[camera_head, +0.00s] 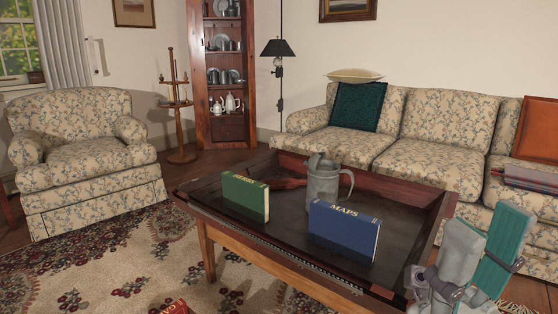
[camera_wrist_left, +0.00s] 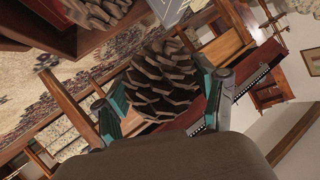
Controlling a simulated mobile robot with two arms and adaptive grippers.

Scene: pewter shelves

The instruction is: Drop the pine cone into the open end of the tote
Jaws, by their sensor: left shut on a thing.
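The brown, scaly pine cone (camera_wrist_left: 163,82) is between the teal-padded fingers of my left gripper (camera_wrist_left: 165,100) in the left wrist view. That gripper is shut on it and holds it up off any surface. The left gripper and the pine cone do not show in the head view. My right gripper (camera_head: 487,235) is at the lower right of the head view, in front of the sofa, with its fingers apart and nothing between them. I cannot make out a tote for certain in either view.
A dark wooden coffee table (camera_head: 283,230) bears a green book (camera_head: 245,198), a blue MAPS book (camera_head: 343,230) and a grey metal pitcher (camera_head: 322,182). A floral armchair (camera_head: 80,140) and sofa (camera_head: 440,120) stand behind.

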